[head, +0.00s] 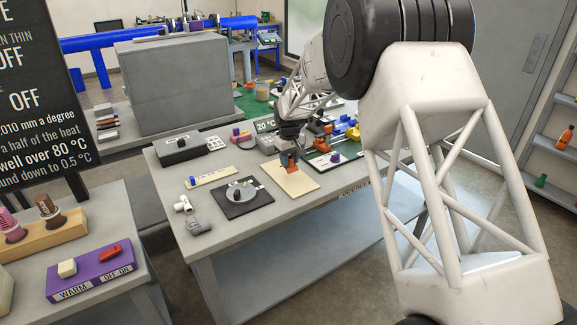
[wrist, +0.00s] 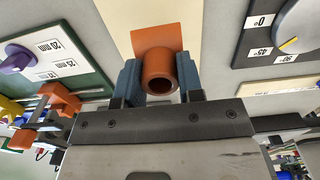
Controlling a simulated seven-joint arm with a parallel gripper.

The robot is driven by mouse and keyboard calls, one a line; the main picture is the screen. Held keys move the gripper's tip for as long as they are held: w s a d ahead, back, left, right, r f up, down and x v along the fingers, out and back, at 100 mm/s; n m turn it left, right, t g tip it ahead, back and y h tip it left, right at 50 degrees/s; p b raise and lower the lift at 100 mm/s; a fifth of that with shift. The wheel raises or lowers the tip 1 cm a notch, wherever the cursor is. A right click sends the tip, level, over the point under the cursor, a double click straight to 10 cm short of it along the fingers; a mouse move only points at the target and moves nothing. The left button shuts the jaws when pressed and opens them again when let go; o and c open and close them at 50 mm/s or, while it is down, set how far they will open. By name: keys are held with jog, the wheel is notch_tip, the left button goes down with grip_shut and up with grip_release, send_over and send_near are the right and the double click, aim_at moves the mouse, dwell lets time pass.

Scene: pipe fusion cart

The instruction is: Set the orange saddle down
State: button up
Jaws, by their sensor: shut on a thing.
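The orange saddle (wrist: 158,72) is a short tube on a curved orange plate. It sits between the two blue-grey fingers of my gripper (wrist: 160,82), which is shut on its tube. In the head view my gripper (head: 289,160) is over a cream board (head: 291,180) on the grey cart top, and the orange saddle (head: 288,169) shows below the fingers. In the wrist view the cream board (wrist: 133,20) lies behind the saddle. I cannot tell whether the saddle touches the board.
A black plate with a grey angle dial (head: 243,193) lies left of the board. A green-edged panel (head: 325,163) with a purple knob lies right, with orange, blue and yellow parts behind.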

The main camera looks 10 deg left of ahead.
jog(key=shift+w+a, duration=0.3)
jog(key=shift+w, duration=0.4)
jog(key=shift+f, duration=0.1)
jog(key=shift+f, duration=1.7)
jog(key=shift+f, duration=0.1)
jog(key=o, duration=1)
jog(key=shift+c, duration=0.2)
notch_tip(320, 180, up, 12)
jog(key=shift+r, duration=0.1)
